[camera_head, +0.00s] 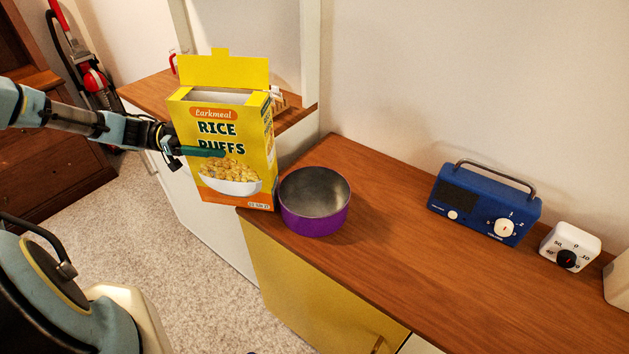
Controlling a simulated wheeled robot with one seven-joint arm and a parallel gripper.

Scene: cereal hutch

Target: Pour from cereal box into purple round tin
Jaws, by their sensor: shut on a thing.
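A yellow cereal box (253,150) labelled Rice Puffs has its top flaps open and stands nearly upright in the air. My gripper (205,152) is shut on it from the left, with one teal finger across its front face. The other finger is hidden behind the box. The purple round tin (313,226) stands on the wooden counter just right of the box's lower part. The tin's grey inside looks empty. The box's lower right edge is close to the tin's left rim; I cannot tell whether they touch.
The wooden counter (400,265) has free room right of the tin. A blue radio (484,203) and a white timer (570,247) stand further right against the wall. A wooden shelf top (150,90) with a white upright panel is behind the box. A red vacuum cleaner (92,80) stands back left.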

